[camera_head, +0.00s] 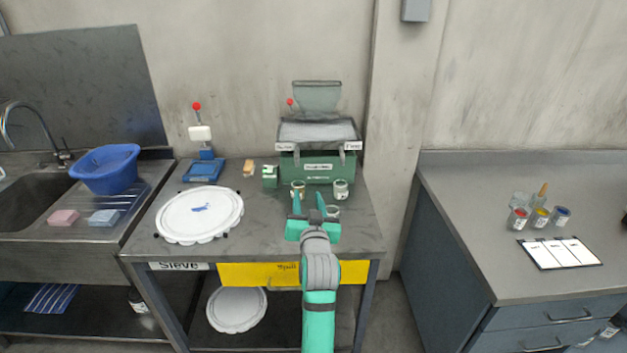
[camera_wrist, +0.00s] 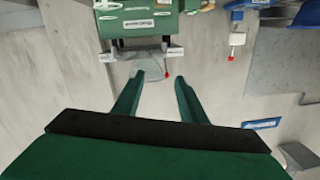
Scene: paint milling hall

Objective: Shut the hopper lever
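The green mill (camera_head: 310,178) stands at the back of the middle bench, with a grey hopper (camera_head: 318,130) on top and a translucent upright panel (camera_head: 317,97) behind it. A small red knob (camera_head: 290,102), apparently the hopper lever's, stands up at the hopper's left; most of its stem is hard to make out.
Small cans (camera_head: 341,189) stand before the mill. A white round sieve (camera_head: 200,215) lies left on the bench. A blue-based device (camera_head: 204,165) has another red knob (camera_head: 197,106). A yellow drawer front (camera_head: 250,274) is below. A sink and a right counter flank the bench.

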